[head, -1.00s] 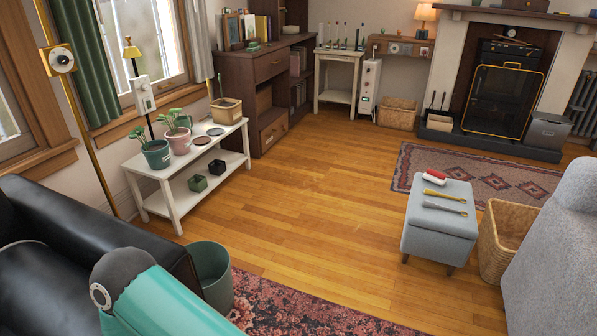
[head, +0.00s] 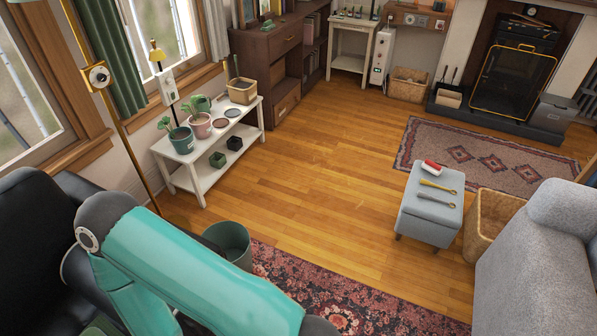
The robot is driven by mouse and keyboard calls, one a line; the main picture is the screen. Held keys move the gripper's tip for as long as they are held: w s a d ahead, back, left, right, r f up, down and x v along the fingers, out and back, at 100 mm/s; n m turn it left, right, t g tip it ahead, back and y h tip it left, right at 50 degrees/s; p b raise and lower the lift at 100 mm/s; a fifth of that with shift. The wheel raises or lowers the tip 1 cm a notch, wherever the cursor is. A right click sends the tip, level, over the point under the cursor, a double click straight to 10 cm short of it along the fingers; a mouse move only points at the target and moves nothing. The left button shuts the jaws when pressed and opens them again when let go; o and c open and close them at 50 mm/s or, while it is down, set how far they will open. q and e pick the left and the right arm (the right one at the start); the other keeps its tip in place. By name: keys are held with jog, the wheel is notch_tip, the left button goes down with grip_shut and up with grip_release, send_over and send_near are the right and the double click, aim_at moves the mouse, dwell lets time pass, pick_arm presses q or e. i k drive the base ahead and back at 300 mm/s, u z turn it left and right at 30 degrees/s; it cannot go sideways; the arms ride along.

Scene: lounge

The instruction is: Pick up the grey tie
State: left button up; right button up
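The grey tie (head: 436,200), a thin grey strip with a rounded end, lies on top of the light grey ottoman (head: 424,225) at the right of the head view. It lies on the near side of a similar yellow strip (head: 438,186), apart from it. A teal link of my arm fills the lower left of the picture. Neither of my grippers shows in this view.
A red and white item (head: 433,167) lies at the ottoman's far edge. A wicker basket (head: 487,222) and a grey armchair (head: 535,255) stand close to its right. A green bin (head: 229,243) stands near my arm. The wooden floor left of the ottoman is clear.

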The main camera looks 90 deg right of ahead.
aim_at(420, 193)
jog(key=z, duration=1)
jog(key=i, duration=0.15)
jog(key=u, duration=2.7)
jog(key=k, duration=0.7)
jog(key=z, duration=3)
jog(key=k, duration=0.15)
jog(key=u, duration=1.6)
jog(key=i, duration=0.15)
jog(key=z, duration=2.8)
jog(key=i, duration=0.25)
jog(key=z, duration=1.1)
